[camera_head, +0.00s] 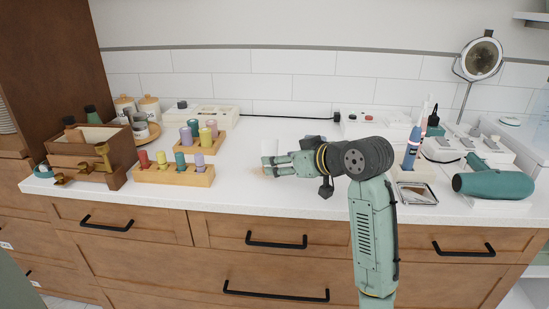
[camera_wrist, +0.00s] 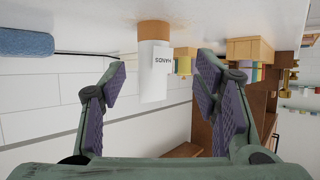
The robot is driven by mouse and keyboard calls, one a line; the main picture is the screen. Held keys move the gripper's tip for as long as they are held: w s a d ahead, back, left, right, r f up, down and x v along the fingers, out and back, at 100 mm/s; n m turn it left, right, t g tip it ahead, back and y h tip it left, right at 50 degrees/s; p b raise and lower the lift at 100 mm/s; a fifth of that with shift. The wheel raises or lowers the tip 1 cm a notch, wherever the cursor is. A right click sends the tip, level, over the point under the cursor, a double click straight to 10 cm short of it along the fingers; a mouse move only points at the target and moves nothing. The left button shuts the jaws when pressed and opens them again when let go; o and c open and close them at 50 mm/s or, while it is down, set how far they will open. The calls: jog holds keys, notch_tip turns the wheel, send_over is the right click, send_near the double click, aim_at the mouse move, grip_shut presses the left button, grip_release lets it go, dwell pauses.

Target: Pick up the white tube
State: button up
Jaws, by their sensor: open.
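The white tube (camera_wrist: 153,80) has a wooden-coloured cap and a dark printed label; it shows upside down in the wrist view, its cap end against the countertop. My gripper (camera_wrist: 158,88) is open, with one purple-padded finger on each side of the tube in that view. The fingers look apart from the tube, and I cannot tell how far ahead of them it is. In the head view my gripper (camera_head: 268,166) is low over the counter, pointing left, and the tube (camera_head: 268,147) is a pale shape just behind it, partly hidden by the fingers.
Wooden holders with coloured pegs (camera_head: 174,174) stand left of my gripper on the white counter (camera_head: 240,185). A wooden box (camera_head: 82,155) is further left. Toothbrushes (camera_head: 412,146), a green hair dryer (camera_head: 492,185) and a round mirror (camera_head: 481,58) are at right. The tiled wall is behind.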

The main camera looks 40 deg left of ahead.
jog(key=shift+w+p+x, duration=0.2)
jog(key=shift+p+x, duration=0.25)
jog(key=shift+x, duration=1.3)
jog(key=shift+w+p+x, duration=0.2)
jog(key=shift+p+x, duration=0.2)
jog(key=shift+x, duration=1.3)
jog(key=shift+r, duration=0.15)
jog(key=shift+c, duration=0.5)
grip_shut()
